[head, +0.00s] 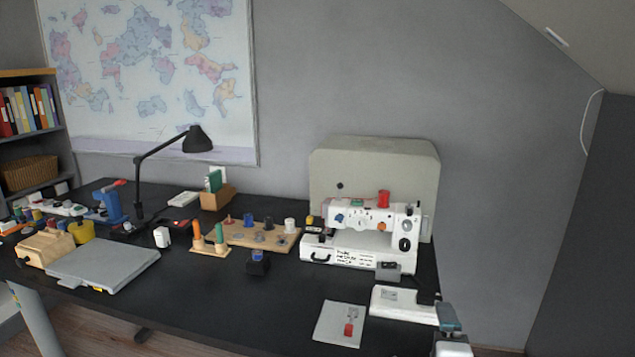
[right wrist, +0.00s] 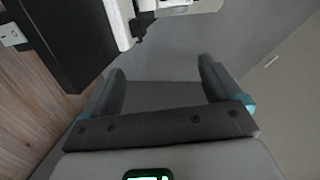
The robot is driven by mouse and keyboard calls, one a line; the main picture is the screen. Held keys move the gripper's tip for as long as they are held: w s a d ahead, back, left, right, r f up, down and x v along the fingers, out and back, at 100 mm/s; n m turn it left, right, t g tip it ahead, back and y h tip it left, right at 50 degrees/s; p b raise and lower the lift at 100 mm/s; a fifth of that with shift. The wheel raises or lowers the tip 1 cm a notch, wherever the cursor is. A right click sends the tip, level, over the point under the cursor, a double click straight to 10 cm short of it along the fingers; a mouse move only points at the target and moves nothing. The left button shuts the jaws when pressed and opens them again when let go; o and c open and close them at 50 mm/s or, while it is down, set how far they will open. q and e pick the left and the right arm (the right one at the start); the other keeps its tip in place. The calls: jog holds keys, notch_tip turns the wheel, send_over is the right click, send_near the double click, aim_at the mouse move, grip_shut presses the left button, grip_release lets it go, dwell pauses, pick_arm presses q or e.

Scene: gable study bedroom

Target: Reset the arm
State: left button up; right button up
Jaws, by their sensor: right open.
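My right gripper (right wrist: 162,68) is open in the right wrist view. Its two dark fingers stand well apart with nothing between them. Beyond the fingers are a grey surface and the desk's edge, so the gripper appears clear of the desk things. In the head view, a white and teal part of what looks like my right arm shows at the lower right, by the desk's right end. The fingers are hard to make out there. My left gripper is not in view.
The desk's front middle is bare.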

jog(key=s+a+f+n+g+y, duration=0.25)
jog(key=f+n, duration=0.25)
jog(key=f, duration=0.6)
jog(key=s+a+f+n+g+y, duration=0.2)
jog(key=f+n+g, duration=0.2)
jog(key=f, duration=0.8)
jog(key=s+a+f+n+g+y, duration=0.2)
jog(key=s+f+n+g, duration=0.25)
jog(key=s+f, duration=0.45)
jog(key=s+a+f+n+g+y, duration=0.1)
jog(key=s+a+f+n+g, duration=0.3)
jog(key=s+f, duration=0.5)
notch_tip(320, 180, up, 15)
jog(key=s+d+p, duration=0.1)
jog(key=p, duration=1.2)
jog(key=shift+s+r+n, duration=0.2)
jog(key=shift+s+n, duration=0.15)
jog(key=shift+s, duration=0.05)
jog(key=shift+d, duration=0.15)
